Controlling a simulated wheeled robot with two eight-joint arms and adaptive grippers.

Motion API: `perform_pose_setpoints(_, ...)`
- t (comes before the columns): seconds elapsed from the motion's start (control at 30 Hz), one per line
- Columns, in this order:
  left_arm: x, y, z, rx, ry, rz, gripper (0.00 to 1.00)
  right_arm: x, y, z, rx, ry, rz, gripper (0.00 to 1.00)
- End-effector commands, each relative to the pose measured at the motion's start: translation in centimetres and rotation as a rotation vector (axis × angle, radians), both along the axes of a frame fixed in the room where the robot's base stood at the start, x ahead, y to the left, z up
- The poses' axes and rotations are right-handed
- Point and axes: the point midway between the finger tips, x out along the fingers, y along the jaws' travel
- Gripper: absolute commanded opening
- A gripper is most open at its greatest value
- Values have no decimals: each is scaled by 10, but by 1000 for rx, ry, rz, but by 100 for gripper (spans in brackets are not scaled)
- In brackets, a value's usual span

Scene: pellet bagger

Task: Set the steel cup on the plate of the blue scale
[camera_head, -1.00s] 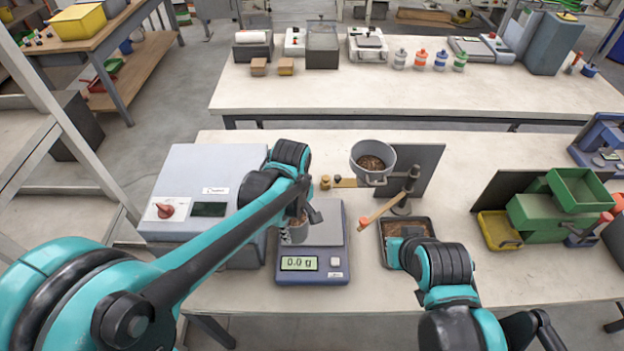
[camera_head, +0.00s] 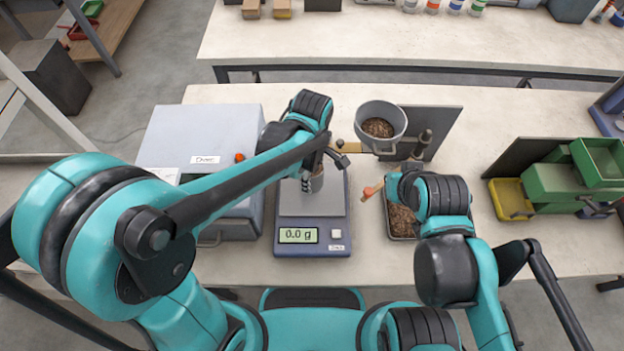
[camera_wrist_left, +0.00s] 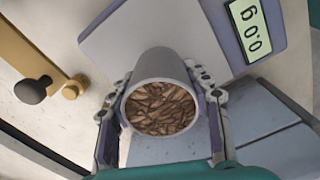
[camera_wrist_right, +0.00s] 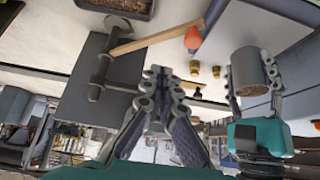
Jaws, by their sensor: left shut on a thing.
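The steel cup (camera_head: 314,184), filled with brown pellets, is between the fingers of my left gripper (camera_head: 316,176). In the left wrist view the cup (camera_wrist_left: 162,66) is gripped from both sides, its pellet-filled mouth facing the camera. In the head view the cup appears over the plate (camera_head: 331,207) of the blue scale (camera_head: 340,246). I cannot tell whether its base touches the plate. The scale display reads 0.0 g. My right gripper (camera_wrist_right: 162,80) looks shut and empty, near the wooden lever with an orange end (camera_head: 371,190).
A round pot of pellets (camera_head: 380,125) stands behind the scale on a bracket. A pellet tray (camera_head: 403,222) lies to the right. A grey machine (camera_head: 200,135) stands at the left. Green and yellow bins (camera_head: 512,198) are further right.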

Motion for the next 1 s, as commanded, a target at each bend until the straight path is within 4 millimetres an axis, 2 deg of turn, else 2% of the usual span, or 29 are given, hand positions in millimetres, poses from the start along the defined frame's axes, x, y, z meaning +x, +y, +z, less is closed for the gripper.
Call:
perform_pose_setpoints(0.03,0,0,-11,0,0,0,13,0,0,-6,0,0,0,0)
perform_pose_setpoints(0.1,0,0,-19,0,0,0,13,0,0,-9,0,0,0,0)
perform_pose_setpoints(0.47,0,0,-23,0,0,-1,13,0,0,-11,0,0,0,0)
perform_pose_setpoints(0.5,0,0,-24,0,0,-1,51,0,0,-11,0,0,0,0)
perform_pose_setpoints(0.57,0,0,-23,0,0,-1,67,0,0,-10,0,0,0,0)
perform_pose_setpoints(0.6,0,0,-22,0,0,-1,69,0,0,-10,0,0,0,0)
perform_pose_setpoints(0.87,0,0,-22,0,0,-1,69,0,0,-10,0,0,0,0)
perform_pose_setpoints(1.0,0,0,-12,0,0,-1,69,0,0,-4,0,0,0,0)
